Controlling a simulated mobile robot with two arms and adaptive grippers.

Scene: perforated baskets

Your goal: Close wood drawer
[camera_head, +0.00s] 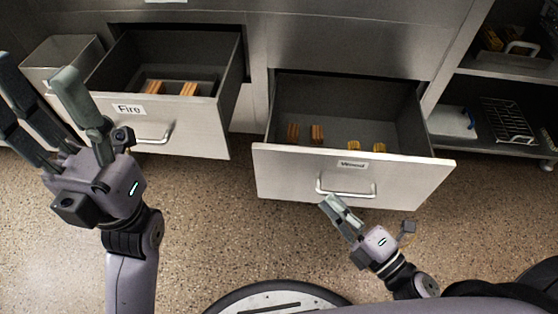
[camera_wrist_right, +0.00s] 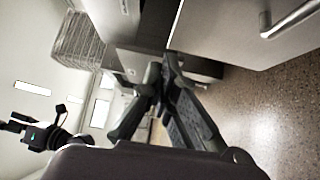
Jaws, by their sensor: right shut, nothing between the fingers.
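The wood drawer (camera_head: 285,177), labelled "Wood", is pulled out on the right, with its bar handle (camera_head: 345,193) on the front panel. Several small orange-brown and yellow pieces lie inside it. My right gripper (camera_head: 330,202) is shut and empty, with its tips just below the handle; I cannot tell whether they touch. In the right wrist view its fingers (camera_wrist_right: 168,65) come together, with a pale drawer front (camera_wrist_right: 225,35) and a bar handle at upper right. My left gripper (camera_head: 38,80) is open and empty at the far left, its fingers spread before the other drawer.
The "Fire" drawer (camera_head: 205,135) also stands open on the left, holding a few orange-brown pieces. A metal box (camera_head: 60,52) is beside it. Open shelves with a wire rack (camera_head: 505,118) are at right.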

